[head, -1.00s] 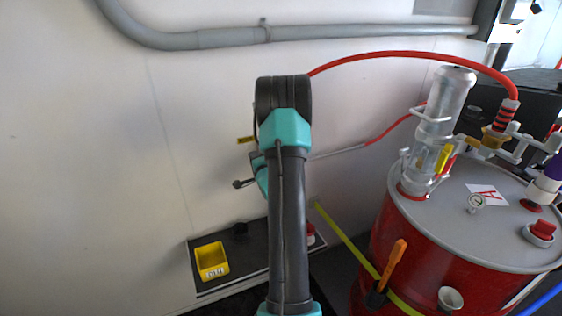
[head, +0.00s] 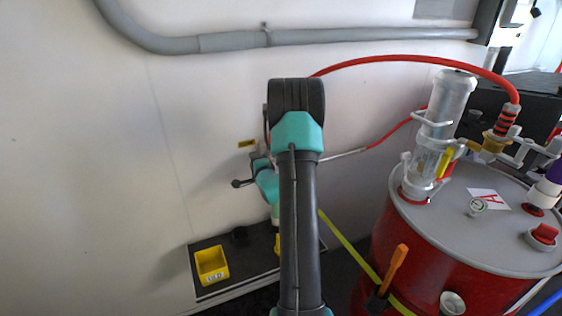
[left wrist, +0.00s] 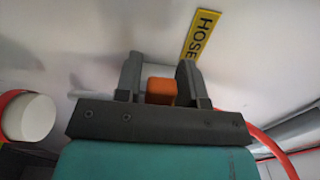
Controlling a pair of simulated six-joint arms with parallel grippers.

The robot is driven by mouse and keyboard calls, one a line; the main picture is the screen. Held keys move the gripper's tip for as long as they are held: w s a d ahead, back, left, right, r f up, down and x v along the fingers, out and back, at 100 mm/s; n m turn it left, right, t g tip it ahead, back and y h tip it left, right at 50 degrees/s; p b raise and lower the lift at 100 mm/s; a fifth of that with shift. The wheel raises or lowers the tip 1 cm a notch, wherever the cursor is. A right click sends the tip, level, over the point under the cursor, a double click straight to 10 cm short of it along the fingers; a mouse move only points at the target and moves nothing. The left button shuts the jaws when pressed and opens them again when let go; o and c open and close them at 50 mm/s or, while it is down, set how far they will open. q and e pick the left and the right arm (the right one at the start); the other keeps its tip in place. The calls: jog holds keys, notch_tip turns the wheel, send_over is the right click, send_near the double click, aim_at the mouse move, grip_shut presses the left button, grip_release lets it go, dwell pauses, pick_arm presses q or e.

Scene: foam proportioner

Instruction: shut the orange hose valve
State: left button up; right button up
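In the left wrist view an orange block-shaped handle (left wrist: 161,90), which appears to be the hose valve's, shows between the two dark fingers of my left gripper (left wrist: 160,75). The fingers stand apart on either side of it. A narrow gap shows on its left; I cannot tell whether the right finger touches it. A yellow label reading HOSE (left wrist: 202,35) is on the wall just beyond. In the head view the label (head: 248,143) shows left of my left arm, while the orange handle and the fingertips are hidden. My right gripper is not in view.
A red drum (head: 425,245) with a clear cylinder (head: 440,120) and fittings stands at the right. A red hose (head: 400,57) arches from the wall to it. A yellow bin (head: 211,265) sits on a low dark shelf. A grey pipe (head: 330,36) crosses the wall above.

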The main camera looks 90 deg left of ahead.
pick_arm(q)
jog(key=shift+o, duration=0.9)
jog(key=v, duration=1.7)
jog(key=shift+d, duration=0.2)
jog(key=shift+w, duration=0.1)
